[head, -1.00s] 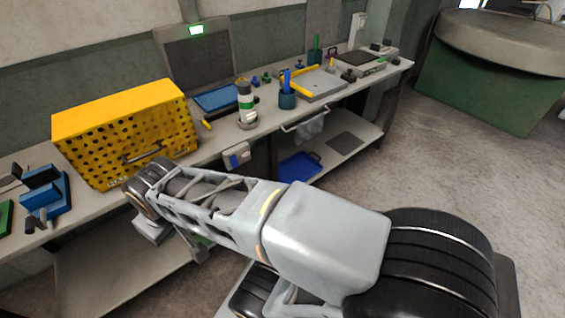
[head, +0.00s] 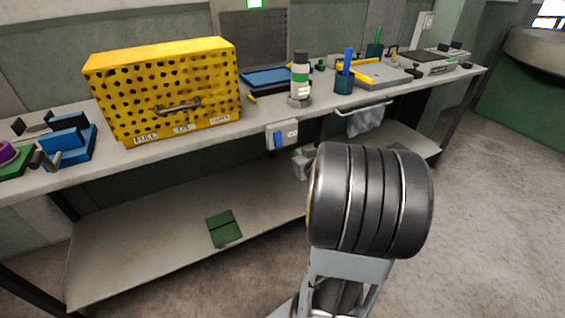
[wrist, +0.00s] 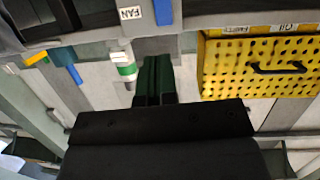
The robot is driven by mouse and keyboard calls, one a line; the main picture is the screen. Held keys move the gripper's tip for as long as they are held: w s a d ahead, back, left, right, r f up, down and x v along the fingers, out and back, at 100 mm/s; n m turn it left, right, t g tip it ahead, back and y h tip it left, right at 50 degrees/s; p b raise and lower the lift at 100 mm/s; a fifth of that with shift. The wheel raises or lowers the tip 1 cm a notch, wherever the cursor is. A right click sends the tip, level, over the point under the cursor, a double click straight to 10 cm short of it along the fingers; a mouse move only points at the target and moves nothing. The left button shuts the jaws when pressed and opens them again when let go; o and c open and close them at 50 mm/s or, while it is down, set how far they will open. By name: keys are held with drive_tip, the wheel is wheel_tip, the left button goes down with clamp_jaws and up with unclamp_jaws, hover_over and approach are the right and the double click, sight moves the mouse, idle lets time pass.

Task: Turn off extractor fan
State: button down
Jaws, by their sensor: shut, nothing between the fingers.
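In the wrist view, which is upside down, a white FAN label (wrist: 131,13) and the blue rocker (wrist: 164,12) show at the top edge. A grey mesh panel (head: 240,40) stands behind the bench with a lit indicator (head: 254,3) above it, cut by the frame. My gripper (wrist: 153,62) is shut and empty, apart from the switch. In the head view my arm hides most of it.
The yellow perforated box (head: 165,90), a bottle with a green band (head: 300,75) and a blue tray (head: 265,77) stand on the bench (head: 215,140). A towel (head: 365,120) hangs from a front rail. A green item (head: 223,228) lies on the lower shelf.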

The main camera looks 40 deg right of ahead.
wheel_tip(320, 180, down, 2)
drive_tip(key=y+b, duration=0.1)
drive_tip(key=b, duration=0.3)
approach(278, 144)
drive_tip(key=shift+t, duration=0.4)
drive_tip(key=x, duration=0.7)
drive_tip(key=shift+w+d+f, duration=0.15)
drive_tip(key=shift+d+f, duration=0.1)
drive_tip(key=shift+f, duration=0.1)
drive_tip(key=f+b, duration=0.1)
drive_tip(key=b, duration=0.1)
drive_tip(key=shift+w+t+b, duration=0.15)
drive_tip(key=shift+t+b, duration=0.15)
drive_tip(key=shift+b, duration=0.1)
drive_tip(key=shift+w+f+t+b, duration=0.15)
drive_tip(key=shift+t+b, duration=0.15)
drive_tip(key=shift+b, duration=0.65)
drive_tip(key=t+b, duration=0.2)
drive_tip(key=b, duration=0.2)
drive_tip(key=shift+w, duration=0.1)
drive_tip(key=shift+w+r+t+h+b, duration=0.1)
drive_tip(key=shift+r+t+h+b, duration=0.25)
drive_tip(key=shift+b, duration=0.45)
